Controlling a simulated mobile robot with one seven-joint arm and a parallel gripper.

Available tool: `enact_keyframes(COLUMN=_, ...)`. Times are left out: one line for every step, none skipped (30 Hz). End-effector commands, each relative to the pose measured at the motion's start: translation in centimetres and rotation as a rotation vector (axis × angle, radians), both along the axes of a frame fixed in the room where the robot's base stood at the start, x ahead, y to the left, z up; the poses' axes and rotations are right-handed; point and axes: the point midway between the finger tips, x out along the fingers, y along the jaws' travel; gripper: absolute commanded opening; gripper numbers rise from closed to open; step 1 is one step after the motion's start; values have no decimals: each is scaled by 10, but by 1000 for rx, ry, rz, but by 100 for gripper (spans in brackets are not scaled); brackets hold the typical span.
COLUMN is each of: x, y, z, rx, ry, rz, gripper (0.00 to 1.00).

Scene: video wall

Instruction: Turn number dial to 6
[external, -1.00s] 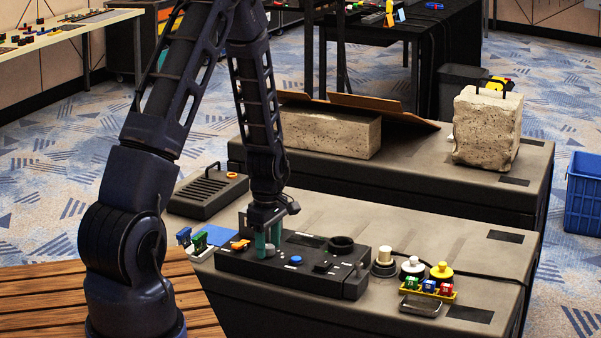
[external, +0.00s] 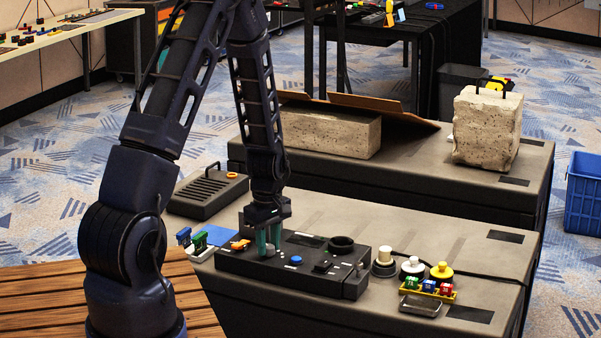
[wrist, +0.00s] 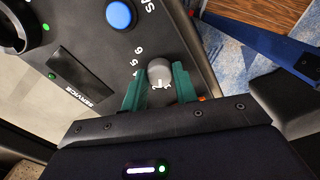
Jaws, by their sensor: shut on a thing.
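The number dial (wrist: 160,73) is a small round grey knob on the black control panel (wrist: 100,32), with digits printed beside it, a 5 and a 6 among them. In the wrist view it sits between the two green fingers of my gripper (wrist: 159,85), which is shut on it. In the external view my gripper (external: 268,243) points straight down onto the left part of the panel (external: 310,287), and its fingers hide the dial there. I cannot tell which digit the dial points to.
A blue button (external: 296,260) and a black round socket (external: 341,243) are on the panel to the right. Several knobs, one with a yellow top (external: 441,270), and small colored blocks (external: 428,286) stand further right. Blue and green switches (external: 192,241) are at the left.

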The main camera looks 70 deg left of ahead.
Motion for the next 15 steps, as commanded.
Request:
enact_keyframes(x=1, y=0, z=0, rx=0, ry=-1, rz=-42, gripper=6)
enact_keyframes(x=1, y=0, z=0, rx=0, ry=-1, rz=-71, gripper=6)
enact_keyframes(x=1, y=0, z=0, rx=0, ry=-1, rz=-109, gripper=6)
enact_keyframes(x=1, y=0, z=0, rx=0, ry=-1, rz=-138, gripper=6)
enact_keyframes(x=1, y=0, z=0, rx=0, ry=-1, rz=-166, gripper=6)
enact_keyframes(x=1, y=0, z=0, rx=0, ry=-1, rz=-204, gripper=6)
enact_keyframes(x=1, y=0, z=0, rx=0, ry=-1, rz=-233, gripper=6)
enact_keyframes(x=1, y=0, z=0, rx=0, ry=-1, rz=-261, gripper=6)
enact_keyframes(x=1, y=0, z=0, rx=0, ry=-1, rz=-299, gripper=6)
enact_keyframes(x=1, y=0, z=0, rx=0, ry=-1, rz=-327, gripper=6)
enact_keyframes(x=1, y=0, z=0, rx=0, ry=-1, rz=-355, gripper=6)
enact_keyframes(x=1, y=0, z=0, rx=0, ry=-1, rz=-393, gripper=6)
enact_keyframes(x=1, y=0, z=0, rx=0, ry=-1, rz=-422, gripper=6)
enact_keyframes(x=1, y=0, z=0, rx=0, ry=-1, rz=-451, gripper=6)
enact_keyframes(x=1, y=0, z=0, rx=0, ry=-1, rz=-489, gripper=6)
